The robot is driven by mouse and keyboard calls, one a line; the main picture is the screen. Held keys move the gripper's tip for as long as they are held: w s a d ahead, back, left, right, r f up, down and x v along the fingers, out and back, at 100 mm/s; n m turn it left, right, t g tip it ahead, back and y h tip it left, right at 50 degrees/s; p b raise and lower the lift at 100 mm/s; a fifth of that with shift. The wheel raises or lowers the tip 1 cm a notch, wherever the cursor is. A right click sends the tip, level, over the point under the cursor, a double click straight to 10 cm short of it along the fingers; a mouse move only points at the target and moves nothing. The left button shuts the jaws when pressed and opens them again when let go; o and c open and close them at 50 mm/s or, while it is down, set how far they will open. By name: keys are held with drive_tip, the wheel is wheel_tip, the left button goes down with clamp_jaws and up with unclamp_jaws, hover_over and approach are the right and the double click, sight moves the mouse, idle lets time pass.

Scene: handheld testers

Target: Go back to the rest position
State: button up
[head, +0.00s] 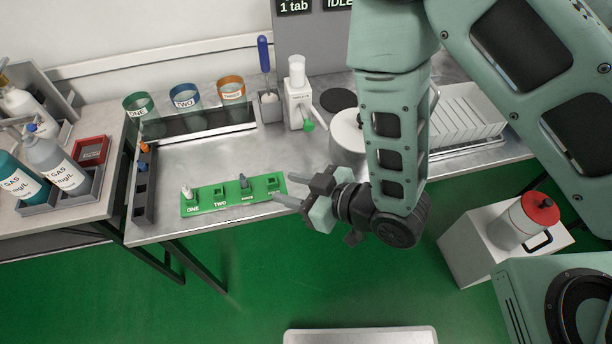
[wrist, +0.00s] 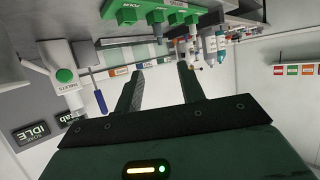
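My gripper (head: 283,187) is near the front edge of the metal bench, at the right end of a green rack (head: 206,200). Its two fingers point left and stand apart, with nothing seen between them. In the wrist view my gripper (wrist: 160,76) also shows spread fingers with an empty gap. The green rack has labelled slots. A white piece (head: 187,192) stands at slot ONE and a grey piece (head: 243,182) stands at a slot further right. The rack also shows at the top of the wrist view (wrist: 125,12), upside down.
A red-lidded container (head: 519,222) is at right. Green floor in front is mostly clear.

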drive_tip(key=shift+p+v, duration=0.5)
drive_tip(key=shift+v, duration=0.95)
drive_tip(key=w+d+r+m+g+h, duration=0.2)
drive_tip(key=d+r+g+h, duration=0.15)
drive_tip(key=r+h, duration=0.35)
drive_tip(key=s+d+r+m+g+h, duration=0.2)
drive_tip(key=s+d+r+g+h, duration=0.1)
drive_tip(key=s+d+r, duration=0.7)
drive_tip(key=shift+s+d+r+h, duration=0.3)
drive_tip(key=shift+r+h, duration=0.2)
drive_tip(key=shift+r, duration=0.35)
